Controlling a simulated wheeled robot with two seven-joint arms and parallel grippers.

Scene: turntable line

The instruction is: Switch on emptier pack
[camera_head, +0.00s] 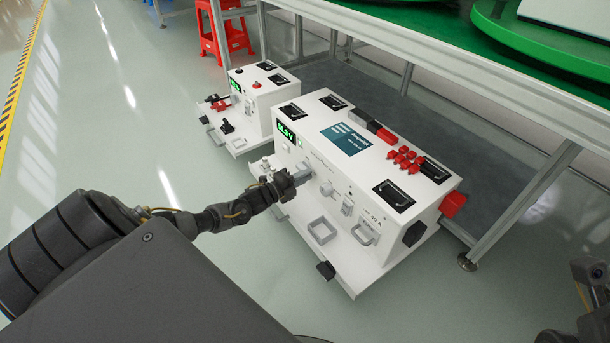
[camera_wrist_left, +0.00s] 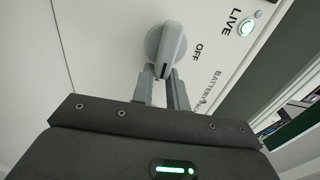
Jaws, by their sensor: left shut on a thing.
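Two white battery packs stand on the floor: a near, larger pack (camera_head: 330,195) and a far, smaller pack (camera_head: 248,112). Both have lit green displays; the near display (camera_head: 287,132) shows a voltage I cannot read surely, and the far display (camera_head: 235,86) is too small to read. My left gripper (camera_head: 298,175) is at the front face of the near pack. In the left wrist view its fingers (camera_wrist_left: 163,92) are shut on the handle of a grey rotary knob (camera_wrist_left: 167,42), beside printed OFF.
A metal-framed bench (camera_head: 440,55) carrying green turntables (camera_head: 545,35) stands behind and right of the packs. A red stool (camera_head: 225,38) is at the back. Loop handles (camera_head: 321,230) stick out at the near pack's front. Floor to the left is clear. A dark arm part shows at lower right.

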